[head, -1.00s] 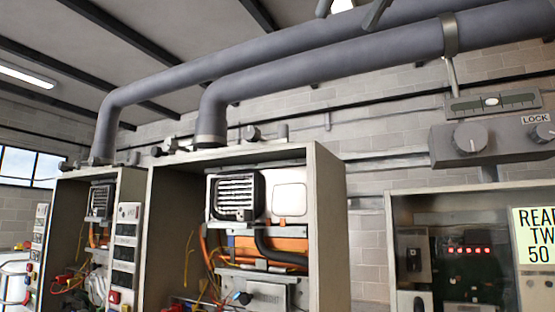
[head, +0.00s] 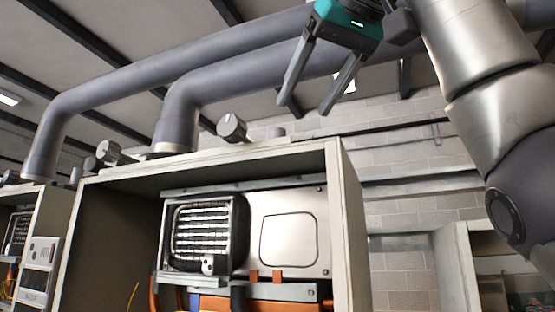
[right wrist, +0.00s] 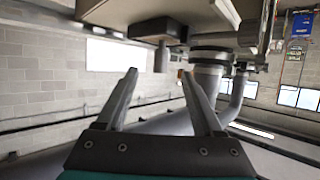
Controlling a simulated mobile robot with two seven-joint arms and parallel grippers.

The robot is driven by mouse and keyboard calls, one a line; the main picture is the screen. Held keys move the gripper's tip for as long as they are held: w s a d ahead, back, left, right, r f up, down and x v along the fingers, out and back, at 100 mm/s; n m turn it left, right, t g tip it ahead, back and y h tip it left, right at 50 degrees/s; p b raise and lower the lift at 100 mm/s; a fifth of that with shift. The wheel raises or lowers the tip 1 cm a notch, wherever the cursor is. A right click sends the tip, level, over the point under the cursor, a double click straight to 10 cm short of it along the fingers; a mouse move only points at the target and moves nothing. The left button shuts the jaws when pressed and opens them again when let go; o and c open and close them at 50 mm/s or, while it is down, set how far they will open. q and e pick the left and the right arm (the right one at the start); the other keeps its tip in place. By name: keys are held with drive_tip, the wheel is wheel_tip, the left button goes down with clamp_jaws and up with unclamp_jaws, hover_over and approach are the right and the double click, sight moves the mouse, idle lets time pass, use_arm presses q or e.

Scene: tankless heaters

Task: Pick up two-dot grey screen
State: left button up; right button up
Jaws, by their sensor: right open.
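In the head view, a black-framed grille (head: 203,233) is mounted in the open heater cabinet. My right gripper (head: 305,108) is open and empty, above the cabinet's top edge and in front of the thick pipes, well apart from the grille. In the right wrist view, nothing is between its fingers (right wrist: 158,72). My left gripper is not in view.
The cabinet's right side wall (head: 347,230) and top edge frame the opening. A round knob (head: 232,127) stands on top. Thick grey pipes (head: 180,75) run overhead. A second cabinet (head: 25,240) is at the left edge. The space before the opening looks clear.

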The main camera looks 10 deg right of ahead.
sight(275, 132)
drive_tip(key=x, duration=0.4)
drive_tip(key=shift+w, duration=0.25)
drive_tip(key=shift+w+a+f, duration=0.1)
drive_tip(key=shift+w, duration=0.05)
drive_tip(key=p+x, duration=0.2)
drive_tip(key=x, duration=0.3)
drive_tip(key=shift+w+a, duration=0.2)
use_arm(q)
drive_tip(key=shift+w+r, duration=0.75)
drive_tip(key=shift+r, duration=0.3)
use_arm(e)
drive_tip(key=shift+s, duration=0.1)
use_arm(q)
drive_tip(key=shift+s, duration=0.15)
use_arm(e)
clamp_jaws()
